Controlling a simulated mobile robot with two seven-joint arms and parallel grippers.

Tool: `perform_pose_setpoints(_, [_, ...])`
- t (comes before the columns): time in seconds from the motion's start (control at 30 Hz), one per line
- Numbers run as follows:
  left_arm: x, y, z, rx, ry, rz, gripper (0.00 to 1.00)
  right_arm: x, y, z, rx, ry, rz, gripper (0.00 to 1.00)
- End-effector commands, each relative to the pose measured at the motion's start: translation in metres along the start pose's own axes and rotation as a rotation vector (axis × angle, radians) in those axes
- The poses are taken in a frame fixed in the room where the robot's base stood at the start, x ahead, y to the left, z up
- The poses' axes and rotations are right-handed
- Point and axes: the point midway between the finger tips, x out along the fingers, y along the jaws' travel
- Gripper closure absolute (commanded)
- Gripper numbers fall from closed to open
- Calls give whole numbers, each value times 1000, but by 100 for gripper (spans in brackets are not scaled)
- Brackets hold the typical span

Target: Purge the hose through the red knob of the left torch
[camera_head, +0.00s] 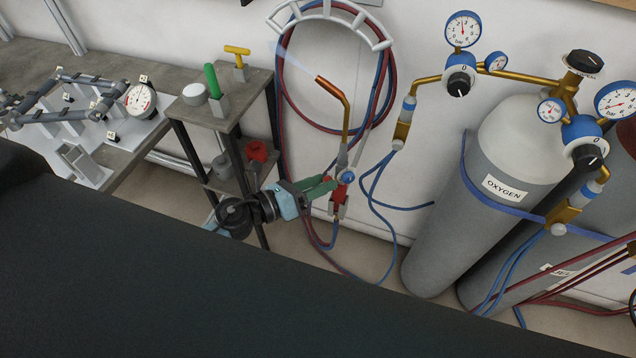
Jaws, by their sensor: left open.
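The torch (347,115) has a copper tip pointing up and left, and it hangs upright by the wall. A faint bluish-white streak (295,63) runs from its tip to the upper left. Red parts (338,197) sit just below. My left gripper (325,188) has green fingers and reaches in from the left, open, with its fingertips close to the red knob. I cannot tell whether they touch it. My right gripper is not in view.
Red and blue hoses (385,85) hang coiled on a wall rack (330,12). A small stand (232,110) with a green handle (212,80) is at left, a red part (257,150) on its lower shelf. An oxygen cylinder (490,215) with regulators stands at right.

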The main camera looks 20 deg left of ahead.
Motion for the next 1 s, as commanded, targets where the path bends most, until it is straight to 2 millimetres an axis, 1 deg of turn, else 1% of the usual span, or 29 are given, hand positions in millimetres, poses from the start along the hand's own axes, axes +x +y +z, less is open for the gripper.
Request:
perform_pose_setpoints(0.13, [-2,0,-1,0,0,1,55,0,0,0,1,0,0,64])
perform_pose_setpoints(0.23, [-11,2,-2,-2,2,3,55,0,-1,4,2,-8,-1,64])
perform_pose_setpoints(0.5, [-54,2,-4,-3,6,3,55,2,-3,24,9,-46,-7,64])
perform_pose_setpoints(0.63, [-69,2,-4,-3,4,3,55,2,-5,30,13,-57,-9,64])
perform_pose_setpoints(0.8, [-78,0,-1,0,2,0,55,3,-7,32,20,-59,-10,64])
perform_pose_setpoints(1.0, [-78,0,0,1,0,0,55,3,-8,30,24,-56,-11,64])
